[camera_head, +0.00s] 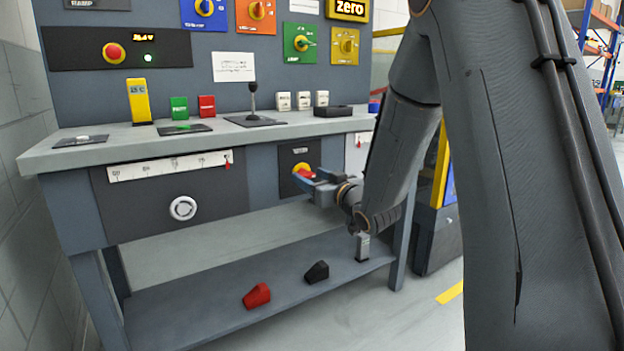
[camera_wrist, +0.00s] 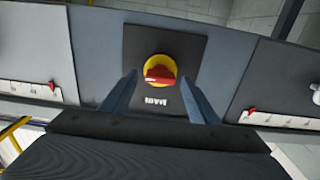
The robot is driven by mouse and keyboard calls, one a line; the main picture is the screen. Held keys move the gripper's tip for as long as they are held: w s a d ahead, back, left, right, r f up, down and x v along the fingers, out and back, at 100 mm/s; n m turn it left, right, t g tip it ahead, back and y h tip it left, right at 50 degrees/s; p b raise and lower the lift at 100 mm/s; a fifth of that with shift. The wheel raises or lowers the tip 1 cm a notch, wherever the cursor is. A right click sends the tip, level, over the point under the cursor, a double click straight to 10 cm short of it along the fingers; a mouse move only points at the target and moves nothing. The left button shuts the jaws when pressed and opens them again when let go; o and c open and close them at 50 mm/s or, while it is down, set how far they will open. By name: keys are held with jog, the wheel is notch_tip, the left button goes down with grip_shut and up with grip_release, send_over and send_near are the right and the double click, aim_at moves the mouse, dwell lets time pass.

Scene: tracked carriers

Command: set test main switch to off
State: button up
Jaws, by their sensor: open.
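The main switch is a red handle on a yellow round base, set on a black square plate on the bench front. In the wrist view the switch (camera_wrist: 160,70) is near the centre, with its label upside down below it and the red handle lying roughly crosswise. In the head view the switch (camera_head: 302,168) is partly hidden by my gripper (camera_head: 306,181), which is close in front of it. In the wrist view my gripper (camera_wrist: 160,78) is open, one finger on each side of the switch. I cannot tell whether the fingers touch it.
The bench top (camera_head: 110,137) juts out above the switch. A drawer front with a slider strip (camera_head: 165,167) and round knob (camera_head: 183,208) is to the left. The lower shelf holds a red block (camera_head: 257,295) and a black block (camera_head: 317,272). More knobs line the upright panel.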

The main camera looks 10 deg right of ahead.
jog(key=c, duration=1)
jog(key=shift+c, duration=0.2)
